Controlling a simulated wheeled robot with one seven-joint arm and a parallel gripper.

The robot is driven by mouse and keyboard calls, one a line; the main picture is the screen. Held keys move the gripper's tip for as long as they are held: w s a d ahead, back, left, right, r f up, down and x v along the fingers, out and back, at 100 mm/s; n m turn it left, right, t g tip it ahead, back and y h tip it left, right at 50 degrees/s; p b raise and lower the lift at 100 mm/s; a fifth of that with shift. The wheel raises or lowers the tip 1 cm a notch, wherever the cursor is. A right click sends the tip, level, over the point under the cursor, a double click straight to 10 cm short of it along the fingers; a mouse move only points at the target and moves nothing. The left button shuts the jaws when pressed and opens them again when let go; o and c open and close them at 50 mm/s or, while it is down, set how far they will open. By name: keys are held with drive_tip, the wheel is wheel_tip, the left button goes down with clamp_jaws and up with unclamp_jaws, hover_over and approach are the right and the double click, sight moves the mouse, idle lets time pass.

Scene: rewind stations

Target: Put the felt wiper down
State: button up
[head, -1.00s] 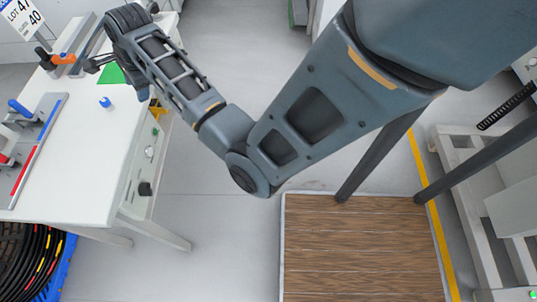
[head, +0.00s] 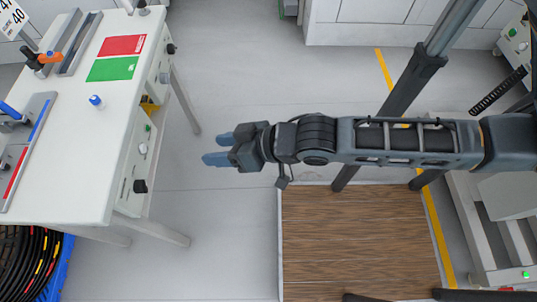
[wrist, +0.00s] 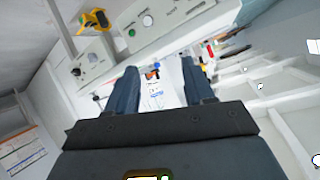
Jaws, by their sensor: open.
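My gripper (head: 214,147) is open and empty in the head view, its two blue-tipped fingers pointing left over the floor, to the right of the white bench (head: 70,165). In the wrist view, the bench front shows past my open fingers (wrist: 160,68), with nothing held between them.
A red pad (head: 122,45) and a green pad (head: 112,69) lie bare on the bench. Coiled cables (head: 30,262) sit in a blue bin below. A wooden platform (head: 350,245) lies on the floor at right.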

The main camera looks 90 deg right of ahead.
drive_tip(key=s+a+r+n+t+y, duration=0.1)
drive_tip(key=s+a+r+n, duration=0.2)
drive_tip(key=s+a+r, duration=0.1)
drive_tip(key=s+a+r+n+t+y, duration=0.1)
drive_tip(key=s+a+r, duration=0.3)
drive_tip(key=r, duration=0.4)
drive_tip(key=shift+s+a+r+n+t, duration=0.3)
drive_tip(key=shift+s+n+t, duration=0.2)
drive_tip(key=shift+s+n, duration=0.4)
drive_tip(key=shift+o, duration=0.4)
drive_tip(key=shift+w+f, duration=0.1)
drive_tip(key=shift+f, duration=0.05)
